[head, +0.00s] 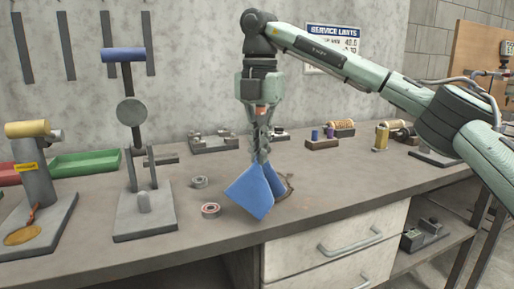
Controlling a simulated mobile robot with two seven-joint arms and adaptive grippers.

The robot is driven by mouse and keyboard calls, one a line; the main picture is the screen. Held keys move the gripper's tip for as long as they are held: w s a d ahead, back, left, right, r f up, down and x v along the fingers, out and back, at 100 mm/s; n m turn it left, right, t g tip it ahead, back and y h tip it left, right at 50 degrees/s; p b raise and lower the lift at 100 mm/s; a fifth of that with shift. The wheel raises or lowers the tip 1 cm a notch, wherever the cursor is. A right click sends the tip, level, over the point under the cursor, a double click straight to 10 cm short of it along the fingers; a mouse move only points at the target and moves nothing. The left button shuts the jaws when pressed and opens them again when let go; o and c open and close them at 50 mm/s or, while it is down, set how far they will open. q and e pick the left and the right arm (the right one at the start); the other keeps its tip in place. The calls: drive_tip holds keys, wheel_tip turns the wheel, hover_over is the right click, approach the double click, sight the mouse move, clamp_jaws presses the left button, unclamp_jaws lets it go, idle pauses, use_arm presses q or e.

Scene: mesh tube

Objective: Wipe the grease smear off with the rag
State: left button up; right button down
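The blue rag (251,192) hangs in folds from my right gripper (262,156). The gripper points straight down, and its fingers are closed on the rag's top. The rag's lower part is at the workbench surface near the front edge; I cannot tell how firmly it touches. A brown grease smear (289,186) shows on the bench just right of the rag, and part of it is hidden behind the cloth. My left gripper is not in view.
Two small bearing rings, one grey (200,182) and one reddish (211,210), lie left of the rag on the workbench (340,185). A press-like stand (145,212) and a green tray (86,162) are further left. Small blocks (322,143) stand behind. The front right bench is clear.

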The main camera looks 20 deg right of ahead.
drive_tip(key=b, duration=0.5)
hover_over(259, 209)
wheel_tip(259, 209, down, 9)
drive_tip(key=shift+r, duration=0.15)
drive_tip(key=c, duration=0.7)
unclamp_jaws()
drive_tip(key=shift+r, duration=0.1)
drive_tip(key=shift+f+b, duration=0.5)
drive_tip(key=shift+f, duration=0.95)
drive_tip(key=shift+c, duration=0.2)
drive_tip(key=shift+s+d+f, duration=0.1)
drive_tip(key=shift+s, duration=0.05)
drive_tip(key=c, duration=1.5)
clamp_jaws()
